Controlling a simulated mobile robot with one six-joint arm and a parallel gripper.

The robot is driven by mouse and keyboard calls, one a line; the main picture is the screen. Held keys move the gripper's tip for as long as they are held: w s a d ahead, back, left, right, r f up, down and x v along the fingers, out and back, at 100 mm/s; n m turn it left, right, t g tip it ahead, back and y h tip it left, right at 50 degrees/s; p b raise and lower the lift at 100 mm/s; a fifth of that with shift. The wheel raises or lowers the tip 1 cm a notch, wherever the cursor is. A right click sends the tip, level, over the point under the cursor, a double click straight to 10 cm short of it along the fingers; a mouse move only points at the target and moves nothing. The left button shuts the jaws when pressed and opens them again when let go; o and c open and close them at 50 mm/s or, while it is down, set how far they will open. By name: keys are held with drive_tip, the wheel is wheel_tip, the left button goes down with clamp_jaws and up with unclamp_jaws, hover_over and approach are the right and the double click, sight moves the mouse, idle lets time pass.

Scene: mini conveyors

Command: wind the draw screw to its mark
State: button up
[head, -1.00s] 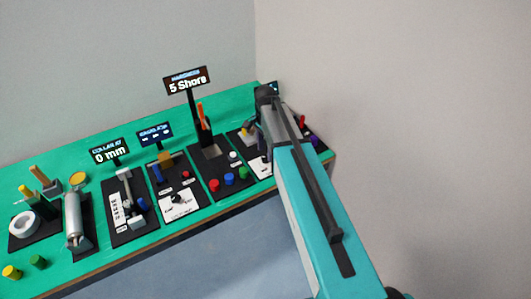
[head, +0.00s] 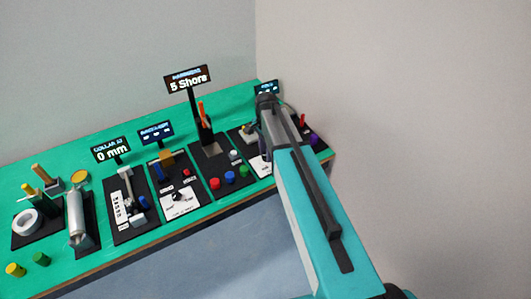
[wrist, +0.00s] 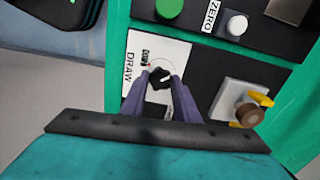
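The draw screw's black knob (wrist: 160,79), with a white pointer line, sits on a white label marked DRAW (wrist: 131,68) in the wrist view. My gripper (wrist: 161,83) is over it, one dark finger on each side of the knob. The fingers stand apart with the knob filling most of the gap; I cannot tell whether they touch it. The scale mark is too small to read. In the head view, my arm hides the gripper and the knob; part of the white label (head: 259,168) shows beside the arm.
In the wrist view, a square block with a brown knob and yellow tabs (wrist: 247,115) lies right of the gripper. A white ZERO button (wrist: 237,25) and a green button (wrist: 169,8) are above. In the head view, several stations fill the green bench (head: 207,206); one display reads 5 Shore (head: 188,79).

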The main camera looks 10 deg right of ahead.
drive_tip(key=shift+a, duration=0.1)
drive_tip(key=shift+o, duration=0.2)
drive_tip(key=shift+n, duration=0.3)
drive_tip(key=n+b, duration=0.2)
drive_tip(key=n, duration=0.2)
drive_tip(key=shift+f+b, duration=0.15)
drive_tip(key=shift+b, duration=0.15)
drive_tip(key=n+b, duration=0.2)
drive_tip(key=n, duration=0.4)
drive_tip(key=n+b, duration=0.1)
drive_tip(key=n, duration=0.4)
drive_tip(key=shift+n, duration=0.4)
drive_tip(key=n+b, duration=0.1)
drive_tip(key=n, duration=0.4)
drive_tip(key=shift+n, duration=0.3)
drive_tip(key=o, duration=1)
